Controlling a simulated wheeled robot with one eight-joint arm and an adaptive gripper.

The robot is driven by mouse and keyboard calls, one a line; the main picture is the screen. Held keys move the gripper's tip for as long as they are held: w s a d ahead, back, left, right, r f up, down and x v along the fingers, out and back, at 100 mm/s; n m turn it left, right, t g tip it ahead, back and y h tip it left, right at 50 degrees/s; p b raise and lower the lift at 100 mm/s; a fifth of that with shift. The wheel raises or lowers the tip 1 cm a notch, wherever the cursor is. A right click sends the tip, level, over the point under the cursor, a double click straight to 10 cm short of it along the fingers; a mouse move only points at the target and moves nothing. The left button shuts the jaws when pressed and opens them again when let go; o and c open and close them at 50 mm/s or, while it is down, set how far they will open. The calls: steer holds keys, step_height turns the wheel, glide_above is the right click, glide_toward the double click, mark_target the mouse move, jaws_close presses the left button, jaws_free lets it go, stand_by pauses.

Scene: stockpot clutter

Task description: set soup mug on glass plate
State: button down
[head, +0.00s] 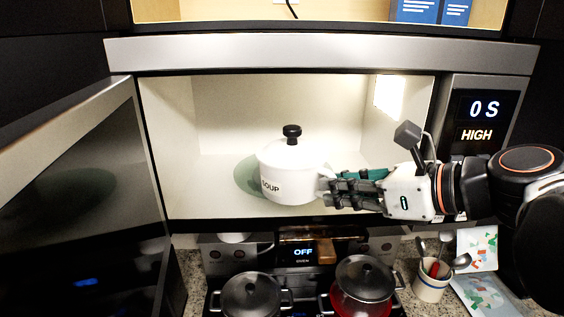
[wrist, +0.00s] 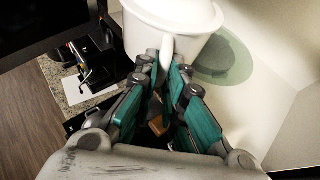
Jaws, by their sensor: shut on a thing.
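The white soup mug (head: 288,174) has a "SOUP" label and a lid with a black knob. It is upright inside the open microwave. The greenish glass plate (head: 246,178) lies on the microwave floor, partly hidden behind the mug's left side. It also shows in the wrist view (wrist: 228,62), beyond the mug (wrist: 150,32) and to its right. My gripper (head: 330,188) is at the mug's right side, shut on its handle; the fingers also show in the wrist view (wrist: 166,70). The mug overlaps the plate in the head view; I cannot tell whether they touch.
The microwave door (head: 75,165) stands open at the left. Below are a dark lidded pot (head: 250,296) and a red lidded pot (head: 362,284) on the stove. A utensil crock (head: 431,284) stands at the right. The microwave's back and right interior are clear.

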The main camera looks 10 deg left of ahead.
steer(key=shift+w+a+r, duration=0.1)
steer(key=shift+w+a, duration=0.3)
steer(key=shift+w, duration=0.1)
steer(key=w+a+p, duration=0.1)
steer(key=w+a, duration=0.1)
steer(key=w, duration=0.7)
steer(key=w+a+p, duration=0.2)
steer(key=w+a, duration=0.1)
steer(key=w, duration=0.6)
steer(key=shift+w+d+f+p, duration=0.1)
steer(key=shift+f+p, duration=0.15)
steer(key=shift+f, duration=1.35)
steer(key=shift+w+d+f+p, duration=0.1)
steer(key=shift+f+p, duration=0.1)
steer(key=shift+f, duration=1.4)
steer(key=shift+w+f, duration=0.2)
steer(key=shift+f, duration=0.15)
steer(key=shift+s, duration=0.1)
steer(key=c, duration=1.7)
jaws_free()
steer(key=shift+f, duration=0.1)
